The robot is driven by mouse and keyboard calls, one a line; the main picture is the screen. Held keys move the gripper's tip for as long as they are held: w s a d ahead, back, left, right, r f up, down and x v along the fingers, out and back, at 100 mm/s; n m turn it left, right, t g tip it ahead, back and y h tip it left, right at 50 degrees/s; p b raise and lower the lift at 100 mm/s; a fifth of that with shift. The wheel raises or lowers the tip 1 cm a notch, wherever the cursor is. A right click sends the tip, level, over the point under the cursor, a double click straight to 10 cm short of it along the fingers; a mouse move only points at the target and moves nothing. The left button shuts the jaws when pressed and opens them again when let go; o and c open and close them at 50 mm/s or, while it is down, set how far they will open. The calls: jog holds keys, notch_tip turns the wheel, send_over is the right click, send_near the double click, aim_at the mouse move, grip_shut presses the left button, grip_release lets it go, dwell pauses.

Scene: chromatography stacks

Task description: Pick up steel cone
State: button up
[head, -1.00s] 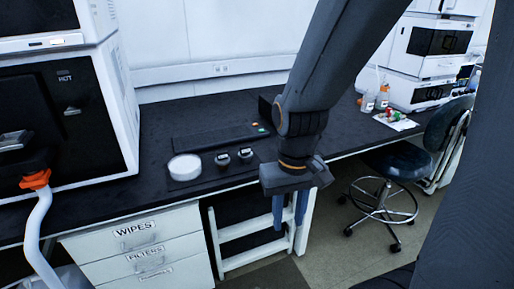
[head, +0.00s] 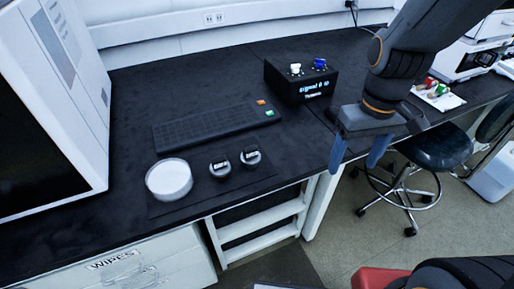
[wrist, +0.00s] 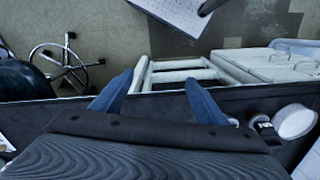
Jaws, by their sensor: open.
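Two small round dark pieces with pale tops, a left one (head: 219,167) and a right one (head: 251,158), stand on a dark mat (head: 168,207) on the black bench. I cannot tell which, if either, is the steel cone. Both also show at the right of the wrist view, one of them clearly (wrist: 263,126). My gripper (head: 358,154) is open and empty, with two blue fingers pointing down. It is at the bench's front edge, well to the right of the small pieces. In the wrist view its fingers (wrist: 158,84) spread apart with nothing between them.
A white round dish (head: 169,179) stands left of the small pieces. Behind are a black keyboard-like panel (head: 205,127) and a black box with a display (head: 302,84). A white instrument (head: 85,60) stands left. A stool (head: 440,147) is at right.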

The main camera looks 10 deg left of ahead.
jog(key=w+a+r+n+p, duration=0.2)
jog(key=w+a+n+p, duration=0.3)
jog(key=a+n, duration=0.6)
jog(key=n+p, duration=0.4)
jog(key=n, duration=0.5)
send_over(250, 148)
jog(key=shift+d+f, duration=0.2)
jog(key=shift+f, duration=0.2)
jog(key=shift+a+f+n, duration=0.25)
jog(key=shift+n, duration=0.05)
jog(key=shift+d+f+p, duration=0.1)
jog(key=shift+f+p, duration=1.1)
jog(key=shift+f, duration=2.5)
jog(key=c, duration=1.3)
